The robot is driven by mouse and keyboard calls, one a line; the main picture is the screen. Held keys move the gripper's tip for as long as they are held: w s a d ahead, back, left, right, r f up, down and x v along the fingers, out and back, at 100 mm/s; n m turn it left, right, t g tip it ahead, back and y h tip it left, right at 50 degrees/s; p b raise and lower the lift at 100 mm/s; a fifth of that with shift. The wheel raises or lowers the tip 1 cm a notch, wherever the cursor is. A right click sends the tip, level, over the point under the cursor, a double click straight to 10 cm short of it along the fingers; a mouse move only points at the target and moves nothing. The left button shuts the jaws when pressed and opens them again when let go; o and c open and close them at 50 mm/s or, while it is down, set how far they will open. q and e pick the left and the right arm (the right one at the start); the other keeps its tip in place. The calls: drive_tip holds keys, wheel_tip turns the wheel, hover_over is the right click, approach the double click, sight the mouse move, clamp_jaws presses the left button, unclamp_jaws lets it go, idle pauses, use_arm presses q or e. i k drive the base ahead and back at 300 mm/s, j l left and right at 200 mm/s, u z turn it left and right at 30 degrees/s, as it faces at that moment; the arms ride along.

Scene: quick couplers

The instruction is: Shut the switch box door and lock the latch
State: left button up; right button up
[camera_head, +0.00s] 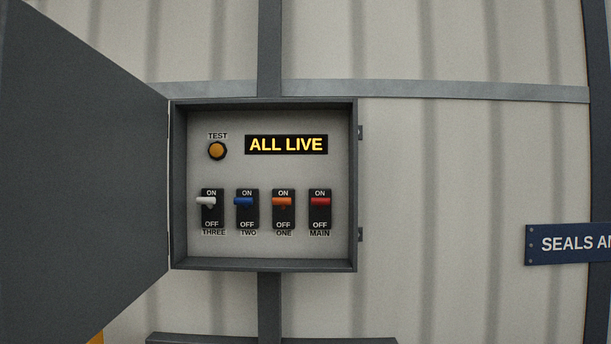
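The grey switch box (264,265) is fixed on the wall in the middle of the head view. Its door (85,170) is wide open, hinged on the left and swung out toward me. Inside, a display (286,145) reads "ALL LIVE". Two small dark latch fittings, an upper (360,132) and a lower (360,234), sit on the box's right outer edge. Neither of my grippers is in view.
Inside the box are an amber TEST button (217,150) and several switches, including the red MAIN lever (320,201), all at ON. A blue sign (570,244) is at right. A dark ledge (270,339) lies below the box.

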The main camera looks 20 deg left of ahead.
sight(84, 232)
drive_tip(key=j+u, duration=0.25)
drive_tip(key=j, duration=0.55)
drive_tip(key=i+j+u, duration=0.2)
drive_tip(key=j, duration=0.6)
drive_tip(key=k, duration=0.05)
